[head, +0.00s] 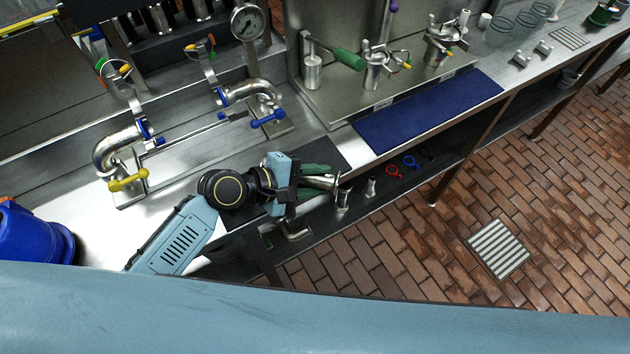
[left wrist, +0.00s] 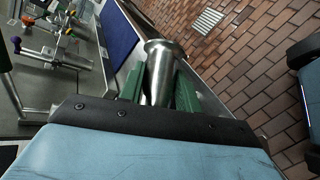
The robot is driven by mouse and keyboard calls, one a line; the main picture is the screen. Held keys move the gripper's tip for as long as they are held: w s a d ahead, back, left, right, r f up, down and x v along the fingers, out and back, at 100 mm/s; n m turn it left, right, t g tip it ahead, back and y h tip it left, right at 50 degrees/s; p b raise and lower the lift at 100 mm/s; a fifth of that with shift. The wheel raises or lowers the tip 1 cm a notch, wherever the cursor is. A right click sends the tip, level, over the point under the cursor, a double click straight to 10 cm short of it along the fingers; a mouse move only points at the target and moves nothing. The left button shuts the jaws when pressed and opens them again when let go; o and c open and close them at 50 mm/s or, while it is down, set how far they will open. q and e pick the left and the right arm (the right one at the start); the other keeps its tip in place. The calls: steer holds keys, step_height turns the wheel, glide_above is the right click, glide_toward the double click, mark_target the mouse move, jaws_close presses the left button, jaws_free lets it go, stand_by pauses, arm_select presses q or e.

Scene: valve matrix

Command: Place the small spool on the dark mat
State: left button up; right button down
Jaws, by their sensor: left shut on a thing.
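My left gripper (head: 312,178) is shut on a small silver metal spool (head: 326,182) with a flared end. In the left wrist view the spool (left wrist: 160,75) sits between the green fingers (left wrist: 158,92), its flange pointing away from the gripper. The dark mat (head: 327,153) lies on the steel bench under my left arm, which hides much of it. The spool is near the mat's right end, by the bench's front edge. I cannot tell its height above the bench. My right gripper is not in view.
A blue mat (head: 430,112) lies further right on the bench. Pipework with a yellow-handled valve (head: 128,181) and a blue-handled valve (head: 268,118) stands behind. A lower shelf holds small metal fittings (head: 371,187), a red clamp (head: 394,171) and a blue clamp (head: 409,162). A blue bucket (head: 32,235) is at left.

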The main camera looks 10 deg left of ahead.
arm_select(q)
steer(key=shift+f, duration=0.25)
steer(key=o, duration=1.2)
steer(key=shift+f, duration=0.1)
steer(key=shift+r, duration=0.2)
steer(key=p+v, duration=0.1)
steer(key=v, duration=1.1)
